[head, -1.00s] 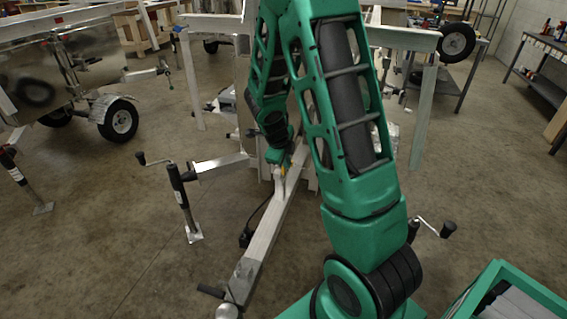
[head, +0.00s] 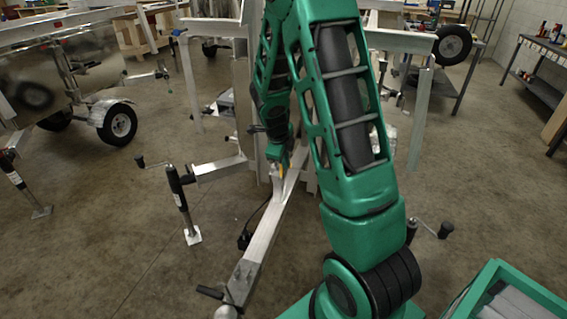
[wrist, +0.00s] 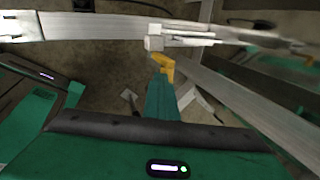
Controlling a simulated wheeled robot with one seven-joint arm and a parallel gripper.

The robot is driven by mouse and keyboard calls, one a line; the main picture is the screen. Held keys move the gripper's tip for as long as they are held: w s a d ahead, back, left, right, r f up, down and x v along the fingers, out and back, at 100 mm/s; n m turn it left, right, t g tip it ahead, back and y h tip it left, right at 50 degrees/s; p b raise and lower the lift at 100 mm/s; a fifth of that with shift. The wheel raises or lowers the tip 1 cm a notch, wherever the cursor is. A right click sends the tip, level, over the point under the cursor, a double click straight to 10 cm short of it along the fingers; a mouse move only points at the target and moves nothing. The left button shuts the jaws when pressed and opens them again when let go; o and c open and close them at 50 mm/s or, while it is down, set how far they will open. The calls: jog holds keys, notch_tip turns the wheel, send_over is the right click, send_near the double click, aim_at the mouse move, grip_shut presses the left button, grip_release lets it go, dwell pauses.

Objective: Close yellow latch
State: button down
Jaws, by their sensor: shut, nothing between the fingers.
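The yellow latch (wrist: 165,67) shows in the wrist view as a small bent yellow piece beside a pale metal block. In the head view, a small yellow patch (head: 285,160) shows low at the end of my arm, above the trailer's drawbar. My gripper (head: 280,154) is shut and empty and points down there. In the wrist view my gripper (wrist: 161,88) ends right at the yellow piece. I cannot tell whether they touch, or how far the latch is turned. My forearm partly covers this spot in the head view.
The aluminium drawbar (head: 262,238) runs toward the front, its coupler at the bottom. A jack with a crank (head: 181,195) stands left of it. A second trailer's wheel (head: 118,123) is at the far left. A green-rimmed bin (head: 500,268) stands bottom right. Open floor lies left.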

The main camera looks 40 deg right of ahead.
jog(key=a+v, duration=0.1)
jog(key=v, duration=1.3)
jog(key=s+a+r+n+g+y, duration=0.1)
jog(key=s+a+r+n+y, duration=0.1)
jog(key=s+n, duration=0.9)
jog(key=s+a+r+n+g+y, duration=0.1)
jog(key=s+a+r+n+y, duration=0.1)
jog(key=s+n, duration=1)
jog(key=shift+s+n, duration=0.3)
jog(key=shift+s, duration=3.25)
jog(key=shift+a, duration=0.1)
